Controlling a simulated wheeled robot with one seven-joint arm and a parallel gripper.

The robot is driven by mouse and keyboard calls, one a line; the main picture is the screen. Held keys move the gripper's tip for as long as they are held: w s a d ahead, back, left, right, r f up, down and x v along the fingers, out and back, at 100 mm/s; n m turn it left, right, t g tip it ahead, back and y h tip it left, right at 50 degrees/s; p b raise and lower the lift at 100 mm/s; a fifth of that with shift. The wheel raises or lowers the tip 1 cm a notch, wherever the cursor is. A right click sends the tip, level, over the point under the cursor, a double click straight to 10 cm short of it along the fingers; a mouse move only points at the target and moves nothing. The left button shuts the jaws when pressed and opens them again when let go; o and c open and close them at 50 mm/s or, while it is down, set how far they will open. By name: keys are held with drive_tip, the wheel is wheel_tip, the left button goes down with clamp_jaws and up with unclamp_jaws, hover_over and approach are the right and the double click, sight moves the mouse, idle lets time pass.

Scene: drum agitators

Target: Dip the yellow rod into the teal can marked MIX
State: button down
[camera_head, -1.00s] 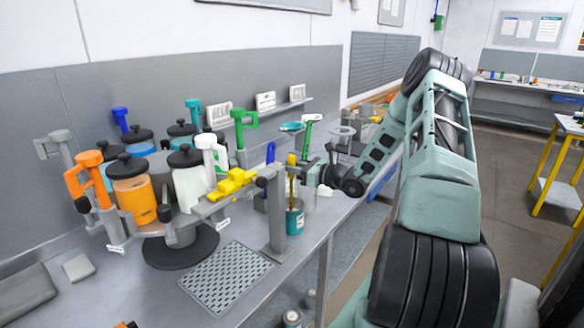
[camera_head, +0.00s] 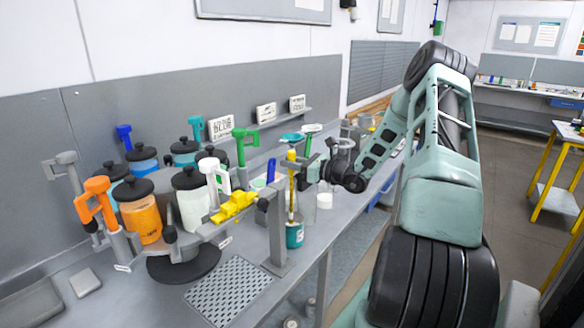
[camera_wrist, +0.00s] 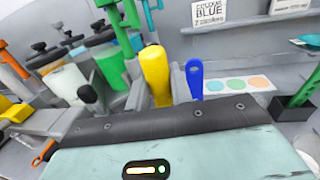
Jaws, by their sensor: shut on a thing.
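The yellow rod (camera_head: 291,172) stands about upright in the head view, with a thin shaft running down from its yellow handle. The teal can (camera_head: 295,235) stands on the bench straight below it; its label is too small to read. The shaft's lower end reaches down to about the can's rim, and I cannot tell whether its tip is inside. My gripper (camera_head: 303,172) comes in from the right and is shut on the rod's handle.
Lidded jars, one orange (camera_head: 140,215), fill the left. A perforated mat (camera_head: 228,288) lies in front.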

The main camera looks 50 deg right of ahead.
sight(292, 151)
wheel_tip(292, 151, up, 7)
drive_tip(key=p, duration=0.4)
drive_tip(key=shift+r, duration=0.1)
idle(0.3)
